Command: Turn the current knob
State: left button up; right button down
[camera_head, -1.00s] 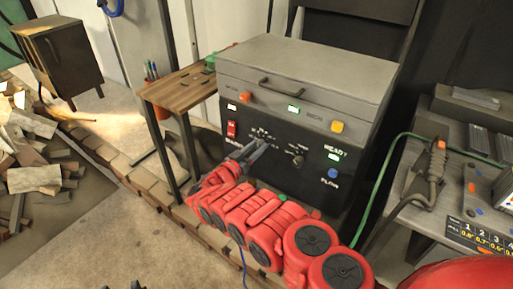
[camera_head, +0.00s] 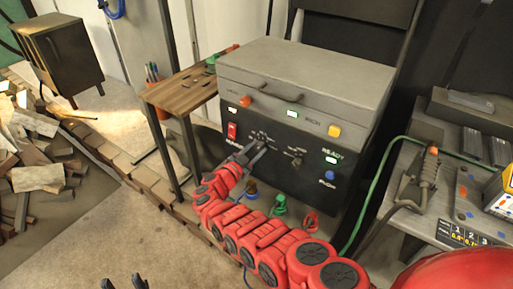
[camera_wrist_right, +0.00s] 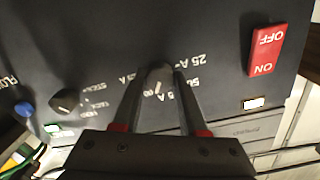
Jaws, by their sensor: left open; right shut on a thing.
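The current knob (camera_wrist_right: 154,72) is a dark round knob with a pale pointer line on the power unit's dark front panel, ringed by amp labels such as 25 A and 50 A. My right gripper (camera_wrist_right: 158,70) is shut on it, one finger on each side, in the right wrist view. In the head view my right gripper (camera_head: 256,151) reaches the panel's labelled dial area and mostly hides the knob. My left gripper (camera_head: 124,283) shows only its dark fingertips at the bottom edge, open and away from the panel.
A second knob (camera_head: 297,160) sits right of the gripper, a red switch (camera_head: 232,130) to its left. A wooden side table (camera_head: 182,91) stands left; a bench with a torch (camera_head: 430,168) stands right.

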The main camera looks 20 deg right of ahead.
jog(key=shift+m+b, duration=0.3)
jog(key=shift+m, duration=1)
jog(key=shift+c, duration=2.2)
grip_release()
jog(key=v, duration=1.7)
jog(key=shift+s+a+p, duration=0.15)
jog(key=shift+a+p, duration=0.1)
jog(key=shift+p, duration=0.2)
